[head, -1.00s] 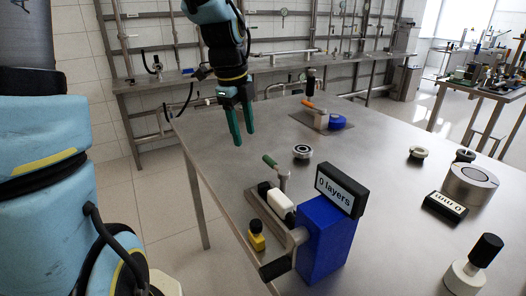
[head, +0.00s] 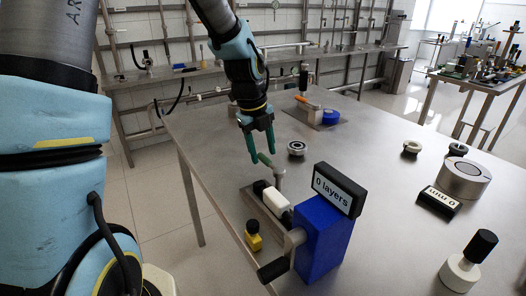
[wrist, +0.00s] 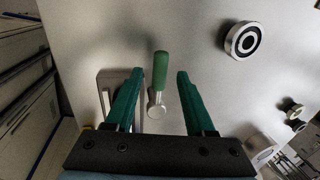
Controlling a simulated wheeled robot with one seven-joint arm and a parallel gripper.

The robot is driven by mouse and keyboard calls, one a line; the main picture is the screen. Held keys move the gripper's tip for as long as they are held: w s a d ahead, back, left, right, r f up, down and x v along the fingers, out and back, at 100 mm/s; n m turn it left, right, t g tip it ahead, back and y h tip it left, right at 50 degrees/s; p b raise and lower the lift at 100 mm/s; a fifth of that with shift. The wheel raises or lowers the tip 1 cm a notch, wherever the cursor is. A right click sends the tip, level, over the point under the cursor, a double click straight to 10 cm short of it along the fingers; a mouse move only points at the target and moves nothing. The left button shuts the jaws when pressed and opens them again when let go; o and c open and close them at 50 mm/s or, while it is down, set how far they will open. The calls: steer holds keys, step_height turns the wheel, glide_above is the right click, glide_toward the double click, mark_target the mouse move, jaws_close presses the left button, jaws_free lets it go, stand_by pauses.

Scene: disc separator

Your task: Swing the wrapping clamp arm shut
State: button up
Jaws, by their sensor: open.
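The wrapping clamp arm is a lever with a green handle (head: 265,160) on a metal post, at the back end of the wrapping device's metal base (head: 264,219) in the head view. In the wrist view the green handle (wrist: 160,70) points up the picture from its round metal pivot (wrist: 156,109). My gripper (head: 262,157) is open, fingers pointing down, right at the handle. In the wrist view my gripper (wrist: 155,78) has one green finger on each side of the handle, with gaps on both sides. I cannot tell the exact height between fingertips and handle.
A blue box (head: 322,238) with a "0 layers" display (head: 338,189) and a black-handled crank (head: 273,269) stands at the front. A yellow button block (head: 253,236) sits beside the base. A ring-shaped disc (head: 296,148) lies close to my gripper.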

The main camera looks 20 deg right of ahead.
steer(key=shift+f, duration=0.55)
jaws_close()
stand_by(1.1)
